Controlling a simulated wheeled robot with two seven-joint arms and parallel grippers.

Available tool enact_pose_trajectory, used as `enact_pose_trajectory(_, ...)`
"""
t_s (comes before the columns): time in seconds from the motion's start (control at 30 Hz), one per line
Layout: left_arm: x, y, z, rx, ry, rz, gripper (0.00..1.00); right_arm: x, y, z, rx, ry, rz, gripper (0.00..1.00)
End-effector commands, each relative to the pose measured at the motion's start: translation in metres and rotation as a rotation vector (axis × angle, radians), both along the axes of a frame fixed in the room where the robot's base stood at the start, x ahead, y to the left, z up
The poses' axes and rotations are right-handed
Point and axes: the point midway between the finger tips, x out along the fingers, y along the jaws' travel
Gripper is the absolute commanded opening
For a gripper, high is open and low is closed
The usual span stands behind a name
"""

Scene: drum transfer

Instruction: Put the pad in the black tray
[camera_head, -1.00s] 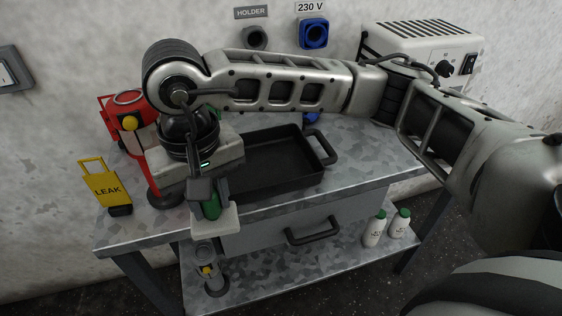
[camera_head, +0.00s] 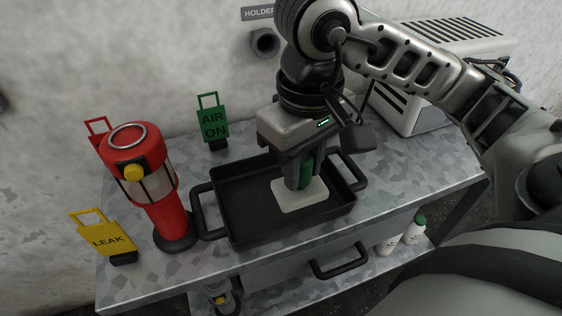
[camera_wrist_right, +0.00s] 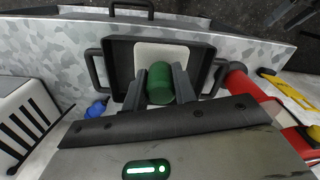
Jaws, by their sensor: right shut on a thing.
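The pad is a white square plate (camera_head: 299,197) with a green cylindrical handle (camera_head: 306,172). My right gripper (camera_head: 304,182) is shut on the green handle, pointing down. The black tray (camera_head: 234,218) lies on the table, and the pad is inside its outline, right of centre in the head view. In the right wrist view the white plate (camera_wrist_right: 161,56) shows within the tray walls (camera_wrist_right: 121,58), beyond the green handle (camera_wrist_right: 160,88) between the two fingers. I cannot tell whether the plate touches the tray floor. My left gripper is not in view.
A red lamp-like device (camera_head: 168,210) stands left of the tray. A yellow LEAK sign (camera_head: 103,239) and green AIR ON sign (camera_head: 213,125) stand on the table. A white vented box (camera_head: 440,75) is at the back right. White bottles (camera_head: 413,232) are on the lower shelf.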

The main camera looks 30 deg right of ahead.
Motion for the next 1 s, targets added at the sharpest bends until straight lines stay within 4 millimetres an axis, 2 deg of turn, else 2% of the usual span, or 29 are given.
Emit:
enact_pose_trajectory(0.13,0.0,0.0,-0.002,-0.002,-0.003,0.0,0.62,0.035,-0.008,-0.021,0.002,0.005,-0.004,0.01)
enact_pose_trajectory(0.2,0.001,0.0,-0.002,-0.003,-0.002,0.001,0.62,0.045,-0.011,-0.036,-0.001,0.006,-0.002,0.01)
enact_pose_trajectory(0.4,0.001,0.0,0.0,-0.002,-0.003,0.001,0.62,0.066,-0.016,-0.06,0.001,0.002,0.001,0.01)
enact_pose_trajectory(0.57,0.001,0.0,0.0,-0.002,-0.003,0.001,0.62,0.074,-0.017,-0.07,0.001,0.001,0.0,0.01)
enact_pose_trajectory(0.63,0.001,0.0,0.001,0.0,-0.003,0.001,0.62,0.079,-0.019,-0.078,0.0,0.002,0.0,0.01)
enact_pose_trajectory(0.8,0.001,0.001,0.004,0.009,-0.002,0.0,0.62,0.077,-0.018,-0.101,0.001,0.003,0.003,0.01)
enact_pose_trajectory(1.0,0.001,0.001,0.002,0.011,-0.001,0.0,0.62,0.078,-0.018,-0.105,0.001,-0.003,0.003,0.01)
